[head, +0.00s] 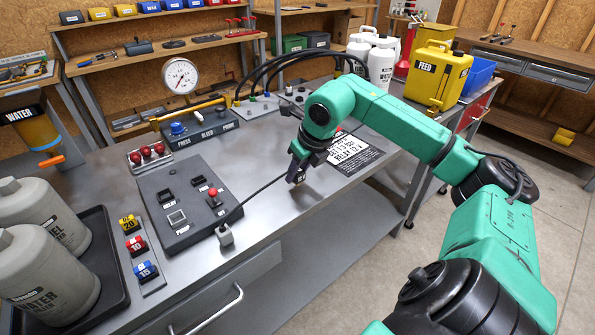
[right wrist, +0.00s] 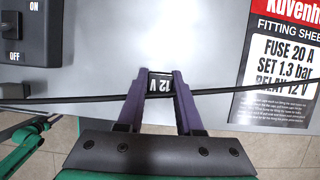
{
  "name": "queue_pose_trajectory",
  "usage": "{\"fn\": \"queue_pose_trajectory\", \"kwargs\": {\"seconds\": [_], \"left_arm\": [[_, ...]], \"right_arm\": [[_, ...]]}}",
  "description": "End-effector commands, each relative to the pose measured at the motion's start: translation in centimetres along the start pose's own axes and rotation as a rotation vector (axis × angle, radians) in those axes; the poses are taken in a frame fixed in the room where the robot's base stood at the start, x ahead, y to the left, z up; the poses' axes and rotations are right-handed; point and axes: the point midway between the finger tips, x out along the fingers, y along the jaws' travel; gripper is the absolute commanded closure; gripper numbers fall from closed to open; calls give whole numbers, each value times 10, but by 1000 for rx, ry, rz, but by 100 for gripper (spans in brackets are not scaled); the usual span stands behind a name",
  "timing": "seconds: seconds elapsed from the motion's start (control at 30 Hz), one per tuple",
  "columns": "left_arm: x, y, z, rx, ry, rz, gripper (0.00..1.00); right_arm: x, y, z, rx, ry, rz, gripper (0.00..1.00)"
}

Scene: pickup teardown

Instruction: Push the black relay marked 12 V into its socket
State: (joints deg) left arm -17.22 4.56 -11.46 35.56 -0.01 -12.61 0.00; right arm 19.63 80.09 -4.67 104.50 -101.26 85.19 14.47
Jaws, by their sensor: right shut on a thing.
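My right gripper (head: 297,178) is shut on the black relay (right wrist: 159,84), whose white "12 V" mark shows between the purple fingers in the right wrist view (right wrist: 160,78). It holds the relay over bare bench metal, right of the dark control panel (head: 185,238) and apart from it. The panel carries a pale-framed square socket (head: 177,217), two small black fittings (head: 166,196) (head: 199,181) and a red-knobbed lever (head: 213,192). I cannot tell for sure which fitting is the relay's socket. My left gripper is not in view.
A thin black cable (right wrist: 80,99) runs from a small grey block (head: 225,236) past the gripper. A fitting sheet (head: 352,160) reading "RELAY 12 V" lies right of the gripper. Coloured fuses (head: 137,245) and a dark tray (head: 110,285) with grey bottles stand left of the panel.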

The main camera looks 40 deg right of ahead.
Motion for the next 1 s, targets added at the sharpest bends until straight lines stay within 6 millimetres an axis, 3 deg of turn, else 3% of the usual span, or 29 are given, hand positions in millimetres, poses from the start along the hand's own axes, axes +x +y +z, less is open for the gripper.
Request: {"fn": "queue_pose_trajectory", "kwargs": {"seconds": [0.47, 0.83, 1.0], "left_arm": [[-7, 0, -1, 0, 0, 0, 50], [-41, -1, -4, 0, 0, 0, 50], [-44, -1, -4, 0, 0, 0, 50]], "right_arm": [[-8, 0, 3, 0, -1, 0, 100], [-41, 0, 17, 0, -1, 0, 100], [-45, 0, 18, 1, 0, 0, 100]]}}
